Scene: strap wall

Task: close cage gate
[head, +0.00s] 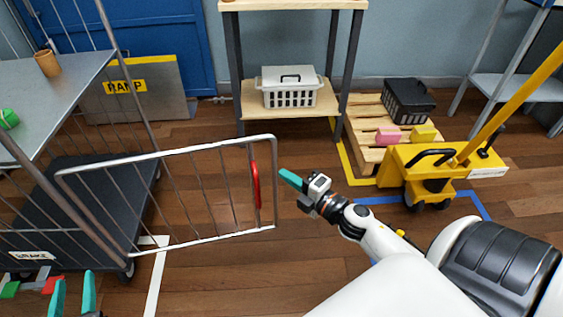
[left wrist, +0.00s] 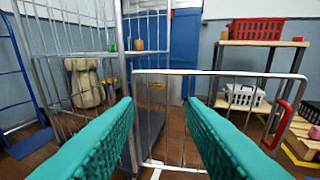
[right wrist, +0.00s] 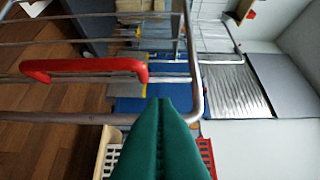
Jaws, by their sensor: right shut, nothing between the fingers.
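The cage gate (head: 205,149) is a grey barred frame swung out to the right from the roll cage's post. It also shows in the left wrist view (left wrist: 190,72). A red handle (head: 256,184) is fixed near its free end; in the right wrist view the handle (right wrist: 85,70) lies left of my fingers. My right gripper (head: 292,181) is shut and empty, just right of the gate's free edge, apparently not touching it. My left gripper (head: 74,292) is open and empty at the lower left, in front of the cage.
The cage's grey shelf (head: 75,85) carries a brown cup (head: 47,63) and a green object (head: 8,118). A wooden rack (head: 262,112) holds a white basket (head: 290,87). A yellow pallet jack (head: 425,170) and pallet stand at right. Floor beneath the gate is clear.

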